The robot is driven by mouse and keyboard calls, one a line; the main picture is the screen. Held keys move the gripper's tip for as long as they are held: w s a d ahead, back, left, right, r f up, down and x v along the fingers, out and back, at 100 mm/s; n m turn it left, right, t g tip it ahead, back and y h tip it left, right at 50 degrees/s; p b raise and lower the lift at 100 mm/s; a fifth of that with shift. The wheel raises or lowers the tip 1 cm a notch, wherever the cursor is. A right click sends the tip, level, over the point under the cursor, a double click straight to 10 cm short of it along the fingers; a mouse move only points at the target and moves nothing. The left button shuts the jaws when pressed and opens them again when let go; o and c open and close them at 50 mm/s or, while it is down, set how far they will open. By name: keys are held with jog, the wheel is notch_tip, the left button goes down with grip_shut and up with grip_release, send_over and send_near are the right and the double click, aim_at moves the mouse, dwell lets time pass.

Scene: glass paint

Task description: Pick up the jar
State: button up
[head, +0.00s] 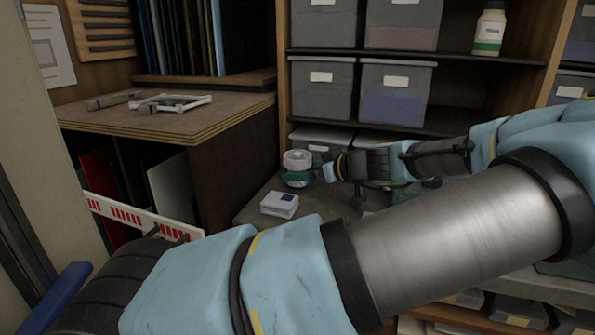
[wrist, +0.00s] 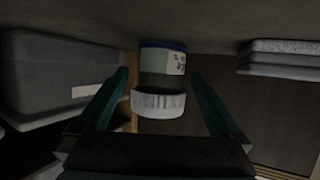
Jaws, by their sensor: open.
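The jar (head: 297,157) has a white ribbed lid and stands on the grey counter, in front of the shelves. In the wrist view the scene appears upside down. There the jar (wrist: 160,62) shows a pale label with dark marks, a blue edge at its base and its white lid towards me. My gripper (head: 308,177) reaches it from the right in the head view. In the wrist view my gripper (wrist: 159,75) is open, with one teal finger on each side of the jar and visible gaps between. The jar's lower part is partly hidden by the gripper in the head view.
A white box (head: 280,204) with a blue mark lies on the counter just in front of the jar. Grey bins (head: 323,90) fill the shelves behind. A wooden bench (head: 170,116) stands at left. My arm covers much of the counter's right side.

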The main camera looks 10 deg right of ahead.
jog(key=shift+x, duration=1.3)
jog(key=shift+c, duration=0.4)
grip_shut()
jog(key=shift+r, duration=0.1)
